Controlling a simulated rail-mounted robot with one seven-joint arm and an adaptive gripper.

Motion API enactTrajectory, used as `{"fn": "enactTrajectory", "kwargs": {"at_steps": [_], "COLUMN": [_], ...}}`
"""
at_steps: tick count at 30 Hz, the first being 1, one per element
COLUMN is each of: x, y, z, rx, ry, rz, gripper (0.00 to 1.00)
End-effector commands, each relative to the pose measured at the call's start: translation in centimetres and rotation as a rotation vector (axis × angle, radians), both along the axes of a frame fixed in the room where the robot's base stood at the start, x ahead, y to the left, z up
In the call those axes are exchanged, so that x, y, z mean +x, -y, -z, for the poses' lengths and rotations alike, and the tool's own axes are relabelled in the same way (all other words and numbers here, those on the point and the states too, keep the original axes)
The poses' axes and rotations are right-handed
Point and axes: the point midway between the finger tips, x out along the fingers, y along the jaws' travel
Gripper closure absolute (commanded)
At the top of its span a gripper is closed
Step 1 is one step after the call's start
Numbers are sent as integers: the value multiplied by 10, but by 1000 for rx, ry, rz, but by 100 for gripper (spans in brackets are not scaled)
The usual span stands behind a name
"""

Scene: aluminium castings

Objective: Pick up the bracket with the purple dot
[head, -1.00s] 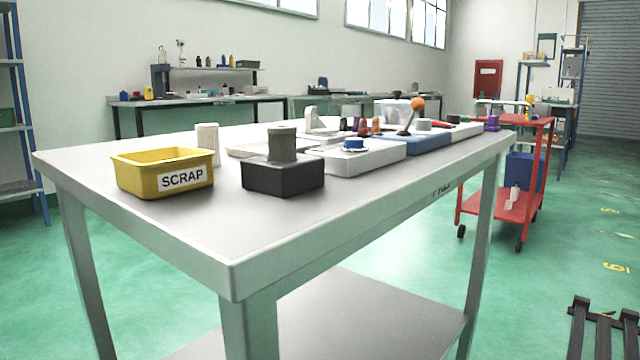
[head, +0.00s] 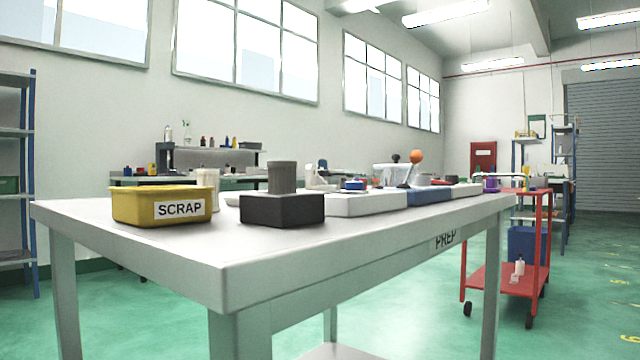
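I cannot make out a bracket with a purple dot in the head view. A pale upright casting (head: 316,178) shows in part behind the trays on the prep table; no dot can be seen on it. My gripper is not in view.
On the prep table (head: 140,242) stand a yellow scrap bin (head: 130,206), a black block (head: 282,210) with a grey cylinder (head: 282,178), a white tray (head: 365,205) and a blue tray (head: 430,196). A red cart (head: 488,280) stands to the right. Green floor is free between them.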

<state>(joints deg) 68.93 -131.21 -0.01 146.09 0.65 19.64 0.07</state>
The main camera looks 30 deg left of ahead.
Motion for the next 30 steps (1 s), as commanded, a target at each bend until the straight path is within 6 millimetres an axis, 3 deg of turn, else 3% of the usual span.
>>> {"fn": "enactTrajectory", "kwargs": {"at_steps": [8,21,30], "x": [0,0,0], "y": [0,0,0], "z": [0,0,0], "rx": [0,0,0], "ry": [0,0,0], "rz": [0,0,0], "gripper": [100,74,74]}}
